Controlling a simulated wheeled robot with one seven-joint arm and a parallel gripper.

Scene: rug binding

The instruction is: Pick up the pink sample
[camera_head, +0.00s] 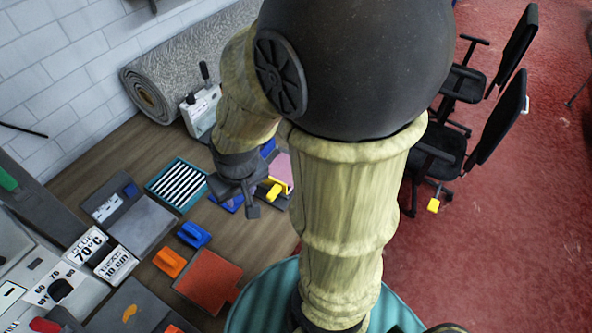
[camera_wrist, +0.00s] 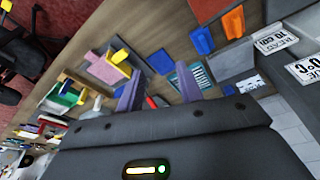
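The pink sample (camera_head: 283,168) lies beyond my gripper in the head view, partly hidden by my arm. A yellow handle-like piece (camera_head: 274,189) is at its near side. In the wrist view the pink sample (camera_wrist: 106,70) shows left of the fingers, with a yellow piece at its upper end.
A blue-handled sample (camera_head: 231,203) lies close under my gripper. A striped sample (camera_head: 178,185), orange sample (camera_head: 208,281) and grey sample (camera_head: 146,223) lie to the left and front. A rolled rug (camera_head: 180,70) lies by the wall. Office chairs (camera_head: 445,150) stand on the right.

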